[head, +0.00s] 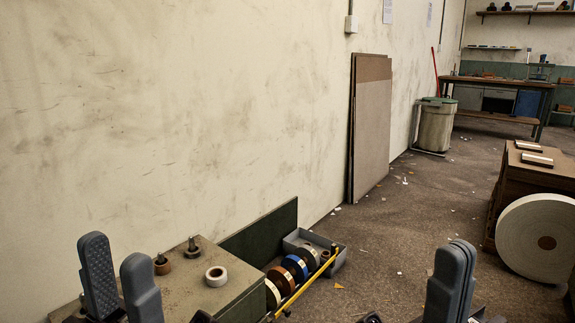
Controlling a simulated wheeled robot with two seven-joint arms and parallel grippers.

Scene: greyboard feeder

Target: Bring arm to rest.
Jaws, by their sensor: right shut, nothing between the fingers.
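My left gripper (117,265) shows at the lower left of the head view. Its two dark grey fingers point up and stand apart, with nothing seen between them. My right gripper (455,270) shows at the lower right. Its two fingers are pressed together, pointing up, and it is empty. Both arms are mostly cut off by the bottom edge of the view.
A low bench (210,262) beside the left gripper carries a white tape roll (216,276) and two small knobbed pieces. Several coloured rolls (294,267) stand beside it, near a grey tray (335,262). A large white roll (537,238) leans at right. Floor (385,250) between is mostly clear.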

